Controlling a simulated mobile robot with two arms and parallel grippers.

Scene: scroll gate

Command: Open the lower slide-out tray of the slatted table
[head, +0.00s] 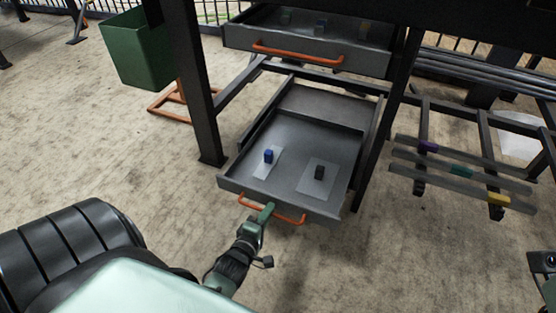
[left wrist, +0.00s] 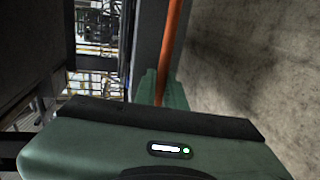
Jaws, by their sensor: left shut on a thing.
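The lower slide-out tray (head: 278,194) is pulled well out from under the table in the head view. A small blue block (head: 268,156) stands on a pale strip in it, and a dark block (head: 319,172) stands on a grey square. My left gripper (head: 267,211) is shut on the tray's orange handle (head: 289,217) near its middle. The handle also runs between the green fingers in the left wrist view (left wrist: 172,50). A green piece of my right arm may show at the right edge of the head view; its fingers are not visible.
The upper tray (head: 305,54) with its own orange handle (head: 298,55) sits above. A dark table leg (head: 195,85) stands left of the trays. A green bin (head: 145,50) is at the back left. The floor in front is clear.

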